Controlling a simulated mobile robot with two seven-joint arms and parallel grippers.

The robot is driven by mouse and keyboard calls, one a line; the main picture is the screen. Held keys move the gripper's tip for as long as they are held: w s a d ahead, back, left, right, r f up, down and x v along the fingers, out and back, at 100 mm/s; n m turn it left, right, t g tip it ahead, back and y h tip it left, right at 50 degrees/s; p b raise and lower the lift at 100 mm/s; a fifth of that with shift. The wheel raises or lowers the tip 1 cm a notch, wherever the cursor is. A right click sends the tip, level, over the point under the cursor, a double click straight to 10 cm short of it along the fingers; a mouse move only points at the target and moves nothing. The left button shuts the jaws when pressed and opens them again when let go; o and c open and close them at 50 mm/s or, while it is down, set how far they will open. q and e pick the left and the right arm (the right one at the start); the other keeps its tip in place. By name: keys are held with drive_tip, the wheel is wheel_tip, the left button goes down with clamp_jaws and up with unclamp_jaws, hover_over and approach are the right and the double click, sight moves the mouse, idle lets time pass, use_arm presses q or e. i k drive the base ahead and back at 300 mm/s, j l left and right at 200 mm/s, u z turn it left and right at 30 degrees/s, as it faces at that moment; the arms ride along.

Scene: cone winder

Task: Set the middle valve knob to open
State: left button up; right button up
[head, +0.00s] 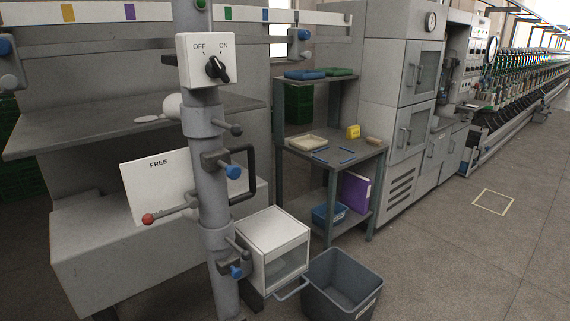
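Neither of my grippers is in view. I cannot tell for certain which knob is the middle valve knob. On the grey wall behind, a blue knob (5,46) sits at the far left end of a white strip and another blue knob (303,34) sits to the right of the post. The stretch between them is partly hidden by the grey post (212,185). The post carries a blue knob (233,172) at mid height and a lower blue knob (236,271). No open or closed marking is readable beside these knobs.
The post also bears an OFF/ON switch box (205,48) with a black knob, a black handle (250,175) and a red-ended lever (148,219).

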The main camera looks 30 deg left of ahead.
sight(236, 273)
drive_tip(key=u, duration=1.25)
